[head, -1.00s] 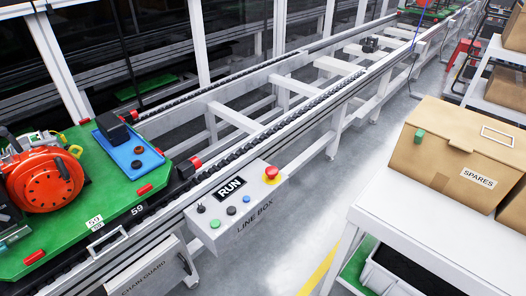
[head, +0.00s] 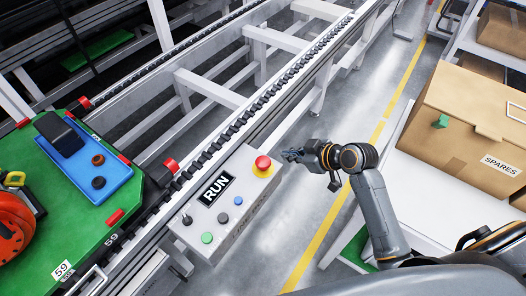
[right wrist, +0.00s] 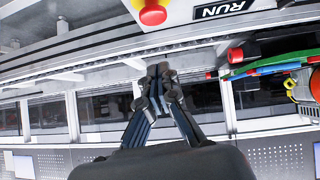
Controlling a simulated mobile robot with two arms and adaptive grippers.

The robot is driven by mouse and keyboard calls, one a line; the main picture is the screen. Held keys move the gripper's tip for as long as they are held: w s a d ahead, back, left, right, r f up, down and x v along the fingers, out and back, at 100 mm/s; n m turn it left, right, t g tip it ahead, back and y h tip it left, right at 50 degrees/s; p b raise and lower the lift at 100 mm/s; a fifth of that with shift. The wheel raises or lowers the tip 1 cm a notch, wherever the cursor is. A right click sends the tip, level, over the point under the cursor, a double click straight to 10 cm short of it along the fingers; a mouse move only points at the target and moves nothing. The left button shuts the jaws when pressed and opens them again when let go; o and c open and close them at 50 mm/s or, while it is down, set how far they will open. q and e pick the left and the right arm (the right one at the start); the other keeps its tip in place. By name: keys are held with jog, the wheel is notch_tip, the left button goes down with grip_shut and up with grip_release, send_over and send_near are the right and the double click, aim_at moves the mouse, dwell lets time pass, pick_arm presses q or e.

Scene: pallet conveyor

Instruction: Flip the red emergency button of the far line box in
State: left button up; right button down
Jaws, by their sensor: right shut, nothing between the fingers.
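The line box (head: 243,181) is a grey panel on the near side of the conveyor, with a RUN label. Its red mushroom button (head: 262,162) sits on a yellow base at the box's right end. The red button also shows upside down at the top edge of the right wrist view (right wrist: 152,14). My right gripper (head: 286,155) is just right of the red button in the head view, apart from it in the picture; contact cannot be told. In the right wrist view its fingers (right wrist: 160,72) are closed together and empty, below the button. My left gripper is not in view.
The box also carries a black switch and small dark, blue and green buttons. A green pallet (head: 62,225) with a blue tray (head: 100,178) stands on the conveyor at left. A white cart with a SPARES carton (head: 460,125) stands at right. Grey floor lies between.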

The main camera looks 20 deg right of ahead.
send_over(260, 160)
jog(key=s+d, duration=0.2)
jog(key=s, duration=0.1)
notch_tip(260, 160, down, 6)
jog(key=shift+s+a+f+p, duration=0.1)
jog(key=shift+a+f+p, duration=0.05)
jog(key=shift+p, duration=0.2)
notch_tip(260, 160, down, 3)
jog(key=shift+r, duration=0.2)
jog(key=shift+w+f, duration=0.25)
jog(key=shift+f, duration=0.45)
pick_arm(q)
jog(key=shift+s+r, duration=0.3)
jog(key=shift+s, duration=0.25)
